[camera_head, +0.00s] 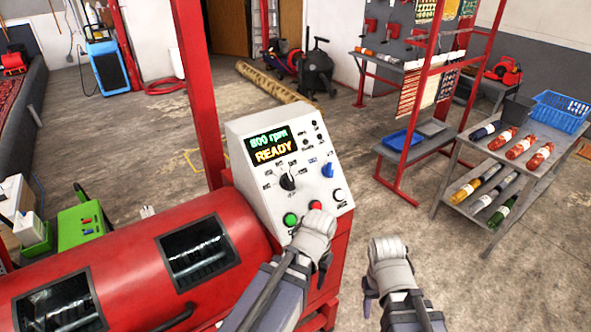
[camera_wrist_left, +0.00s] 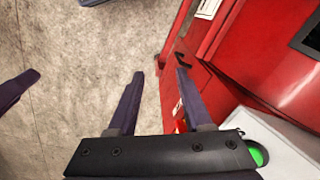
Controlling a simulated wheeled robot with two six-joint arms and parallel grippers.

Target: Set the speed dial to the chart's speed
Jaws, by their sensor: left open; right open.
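The white control panel (camera_head: 262,135) stands at the right end of the red drum machine. Its display (camera_head: 270,147) reads "800 rpm" and "READY". A black pointer dial (camera_head: 288,182) sits below the display among small labels, and a blue knob (camera_head: 328,170) sits to its right. Which one is the speed dial is too small to read. My left gripper (camera_head: 318,228) is in front of the panel's lower edge, apart from both knobs; in the left wrist view (camera_wrist_left: 158,78) its fingers are open and empty. My right gripper (camera_head: 378,265) is open, right of the panel. I cannot identify the chart.
Green (camera_head: 290,219), red (camera_head: 314,205) and white (camera_head: 338,195) buttons line the panel's lower edge. The red drum (camera_head: 130,262) fills the lower left. Bare floor (camera_head: 400,215) lies between.

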